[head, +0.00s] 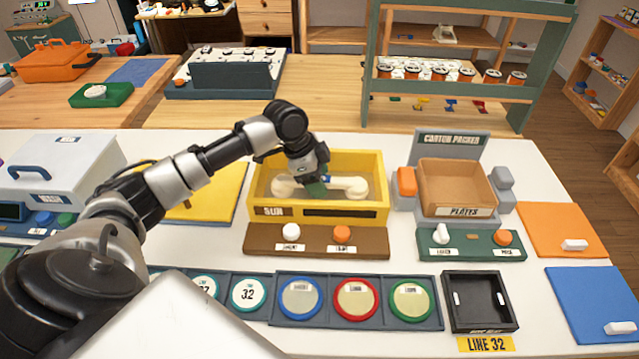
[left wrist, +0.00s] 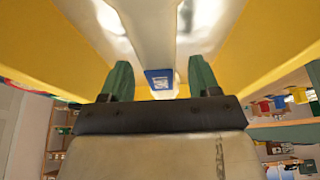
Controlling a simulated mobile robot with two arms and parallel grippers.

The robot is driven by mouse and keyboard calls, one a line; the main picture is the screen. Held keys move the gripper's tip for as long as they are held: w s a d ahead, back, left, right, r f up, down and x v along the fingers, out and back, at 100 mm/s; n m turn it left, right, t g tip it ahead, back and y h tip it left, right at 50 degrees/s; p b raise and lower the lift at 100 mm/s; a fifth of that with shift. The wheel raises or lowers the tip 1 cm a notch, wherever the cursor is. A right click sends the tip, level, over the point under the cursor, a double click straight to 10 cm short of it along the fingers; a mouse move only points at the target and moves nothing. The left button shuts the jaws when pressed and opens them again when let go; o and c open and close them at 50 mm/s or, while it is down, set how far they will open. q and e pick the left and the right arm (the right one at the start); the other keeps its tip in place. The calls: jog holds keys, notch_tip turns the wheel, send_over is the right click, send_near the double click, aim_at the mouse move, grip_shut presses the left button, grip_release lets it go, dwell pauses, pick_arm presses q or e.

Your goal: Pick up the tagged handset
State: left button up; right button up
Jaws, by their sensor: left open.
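The cream handset (head: 348,187) lies lengthwise inside the yellow tray (head: 318,212) marked SUN. A small blue tag (left wrist: 158,79) shows on its grip in the left wrist view. My left gripper (head: 316,187) reaches down into the tray over the handset's middle and partly hides it. In the left wrist view, the green fingers of the left gripper (left wrist: 158,72) are apart, one on each side of the handset's grip (left wrist: 155,45). I cannot tell whether they touch it. My right gripper is in neither view.
The tray's yellow walls stand close around the gripper. A brown panel (head: 262,241) with two knobs is in front. A brown box (head: 455,186) marked PLATES stands right, and a black tray (head: 480,302) lies front right.

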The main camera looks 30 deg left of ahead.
pick_arm(q)
jog(key=shift+w+d+f, duration=0.1)
jog(key=shift+f, duration=0.35)
jog(key=shift+f+p, duration=0.2)
jog(key=shift+p, duration=0.2)
dwell(0.3)
jog(key=shift+c, duration=0.3)
grip_shut()
